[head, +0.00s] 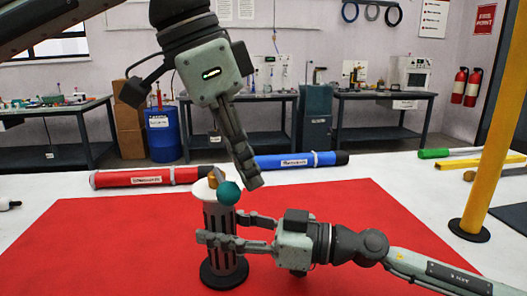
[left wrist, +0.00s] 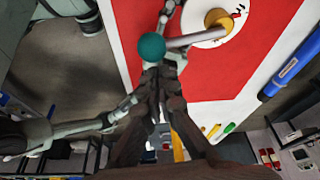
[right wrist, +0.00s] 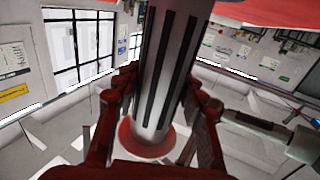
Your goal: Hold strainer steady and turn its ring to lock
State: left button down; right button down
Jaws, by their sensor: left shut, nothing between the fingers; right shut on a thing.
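The strainer (head: 220,222) stands upright on a dark round base on the red mat, a pale cylinder with dark slots. Its white top ring (left wrist: 208,38) carries a brass hub (left wrist: 217,19) and a grey handle rod ending in a teal ball (head: 229,193). My right gripper (head: 228,227) is shut around the slotted body from the right; the right wrist view shows the body (right wrist: 160,70) between its fingers. My left gripper (head: 253,183) points down from above, shut and empty, its fingertips close beside the teal ball. In the left wrist view the ball (left wrist: 151,46) is just beyond the fingertips; contact cannot be told.
A red tube (head: 145,177) and a blue tube (head: 300,160) lie behind the red mat (head: 100,235). A yellow post (head: 492,130) stands at the right, near a green-ended tube (head: 435,153). The mat's left part is clear.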

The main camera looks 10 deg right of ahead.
aim_at(222, 186)
pick_arm(q)
jog(key=shift+s+a+m, duration=0.2)
jog(key=shift+a+m, duration=0.3)
jog(key=shift+m, duration=0.1)
dwell(0.5)
jog(key=shift+s+a+f+g, duration=0.1)
jog(key=shift+a+g, duration=0.2)
jog(key=shift+s+a, duration=0.2)
jog(key=shift+a, duration=0.85)
jog(key=a, duration=0.2)
jog(key=w+a, duration=0.1)
jog(key=a, duration=0.1)
jog(key=shift+d, duration=0.15)
jog(key=shift+w+d, duration=0.3)
jog(key=shift+d, duration=0.35)
